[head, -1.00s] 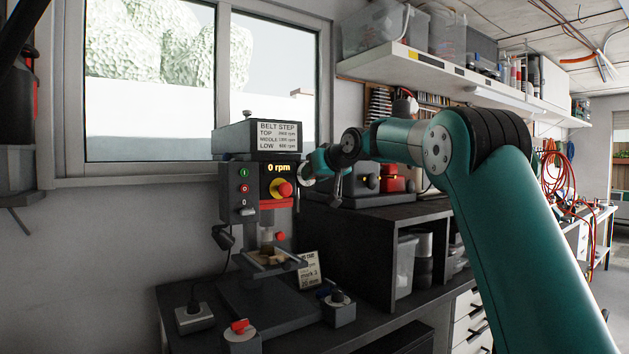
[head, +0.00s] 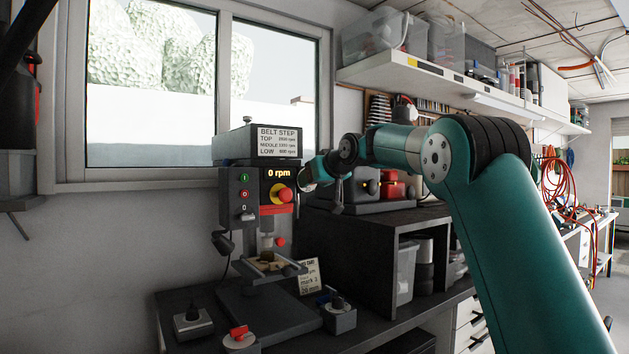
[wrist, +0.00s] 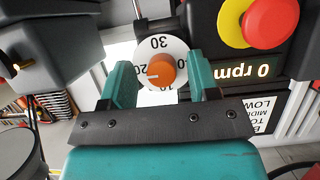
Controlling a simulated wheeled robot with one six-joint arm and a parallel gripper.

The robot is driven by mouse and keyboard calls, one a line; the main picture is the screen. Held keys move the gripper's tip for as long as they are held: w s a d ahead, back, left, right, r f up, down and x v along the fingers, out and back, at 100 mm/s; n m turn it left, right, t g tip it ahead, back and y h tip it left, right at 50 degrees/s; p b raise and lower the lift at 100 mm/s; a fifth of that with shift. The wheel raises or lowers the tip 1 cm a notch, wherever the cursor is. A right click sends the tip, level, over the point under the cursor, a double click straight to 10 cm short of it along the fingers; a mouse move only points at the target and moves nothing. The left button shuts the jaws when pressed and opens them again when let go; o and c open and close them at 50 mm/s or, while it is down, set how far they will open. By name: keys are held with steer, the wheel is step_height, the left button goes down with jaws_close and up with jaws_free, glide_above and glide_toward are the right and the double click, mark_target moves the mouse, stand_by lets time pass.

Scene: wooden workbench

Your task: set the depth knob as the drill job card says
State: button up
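The depth knob (wrist: 162,69) is orange with a white pointer line, on a white dial (wrist: 177,46) marked 30, 20 and 10. In the wrist view its pointer faces left, near the 20. My gripper (wrist: 161,82) is open, one finger on each side of the knob, with gaps visible. In the head view my gripper (head: 312,174) is at the right side of the drill press (head: 238,195); the knob is hidden there. The job card (head: 309,276) stands by the drill's base; its small print seems to end in "20 mm", other lines unclear.
The red stop button on yellow (head: 283,194) and the 0 rpm display (head: 278,173) are close to my gripper. A dark shelf unit (head: 345,250) stands right of the drill.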

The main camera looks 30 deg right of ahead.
steer(key=b+v, duration=0.3)
steer(key=v, duration=1.4)
steer(key=shift+s, duration=0.25)
steer(key=s+a+f+n+g+y, duration=0.1)
steer(key=s+a+f+g, duration=0.15)
steer(key=a+f, duration=0.45)
steer(key=s+a+f+n+g+y+p, duration=0.1)
steer(key=s+a+f+g+y, duration=0.1)
steer(key=s+a+f, duration=0.45)
steer(key=s+a+f+n+g+y, duration=0.1)
steer(key=a+f+g, duration=0.3)
steer(key=a, duration=0.5)
steer(key=s+a+f+n+g, duration=0.1)
steer(key=s+a+f+g, duration=0.1)
steer(key=s+f, duration=0.5)
steer(key=s+a+f+n+g, duration=0.2)
steer(key=s+a+f, duration=0.3)
steer(key=s, duration=0.7)
step_height(320, 180, down, 2)
steer(key=shift+s+f+n+g+p, duration=0.1)
steer(key=shift+s+n+g+p, duration=0.2)
steer(key=shift+s+g+p, duration=0.15)
steer(key=shift+a, duration=0.15)
